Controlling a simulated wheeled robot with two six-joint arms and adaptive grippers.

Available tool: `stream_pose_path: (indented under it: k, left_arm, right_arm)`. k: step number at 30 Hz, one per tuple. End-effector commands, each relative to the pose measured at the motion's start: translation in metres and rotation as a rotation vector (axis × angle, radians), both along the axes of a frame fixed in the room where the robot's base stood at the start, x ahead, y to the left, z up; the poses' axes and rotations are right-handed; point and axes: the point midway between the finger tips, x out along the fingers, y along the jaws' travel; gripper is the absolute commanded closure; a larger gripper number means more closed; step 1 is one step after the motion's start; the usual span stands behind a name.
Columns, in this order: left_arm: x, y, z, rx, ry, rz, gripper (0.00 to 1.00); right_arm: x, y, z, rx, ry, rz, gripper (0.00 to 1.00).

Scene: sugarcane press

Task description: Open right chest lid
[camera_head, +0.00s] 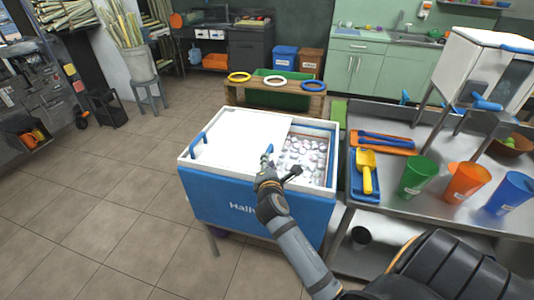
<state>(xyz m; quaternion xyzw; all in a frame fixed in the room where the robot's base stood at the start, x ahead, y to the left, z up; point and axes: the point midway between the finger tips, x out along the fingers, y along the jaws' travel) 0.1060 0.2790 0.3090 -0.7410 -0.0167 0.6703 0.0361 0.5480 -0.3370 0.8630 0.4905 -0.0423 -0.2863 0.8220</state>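The chest is a blue ice box (245,208) with white lid panels (232,140) and stands in the middle of the view. Its right part is uncovered and shows pale ice (304,158) inside. A small blue handle (268,151) stands at the right side of the white panels, near the edge of the opening. My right gripper (281,168) is over the chest beside this handle, with its fingers apart. One finger is close to the handle; whether they touch I cannot tell. My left gripper is out of view.
Another blue handle (198,144) is at the chest's left end. A steel table (452,205) on the right holds a yellow scoop (367,170) and green, orange and blue cups. A wooden stand (276,99) with rings is behind the chest. The floor to the left is clear.

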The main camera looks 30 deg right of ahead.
Motion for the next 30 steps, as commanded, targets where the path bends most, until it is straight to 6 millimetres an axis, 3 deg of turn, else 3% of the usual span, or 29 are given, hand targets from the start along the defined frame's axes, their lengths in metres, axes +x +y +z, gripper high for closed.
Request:
stream_pose_path:
  k: [3, 9, 20, 26, 30]
  left_arm:
    - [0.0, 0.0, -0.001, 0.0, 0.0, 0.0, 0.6]
    - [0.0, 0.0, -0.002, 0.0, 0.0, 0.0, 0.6]
    - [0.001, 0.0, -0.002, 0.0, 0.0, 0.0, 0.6]
    - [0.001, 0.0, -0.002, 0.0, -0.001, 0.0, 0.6]
    - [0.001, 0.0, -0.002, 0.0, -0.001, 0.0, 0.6]
  right_arm:
    - [0.022, -0.014, -0.005, -0.003, 0.001, -0.001, 0.76]
    - [0.048, -0.03, -0.012, 0.0, 0.0, -0.001, 0.76]
    - [0.055, -0.035, -0.014, 0.002, 0.0, -0.002, 0.76]
    - [0.055, -0.034, -0.014, 0.002, 0.0, -0.002, 1.0]
    - [0.055, -0.034, -0.014, 0.002, 0.001, -0.001, 1.0]
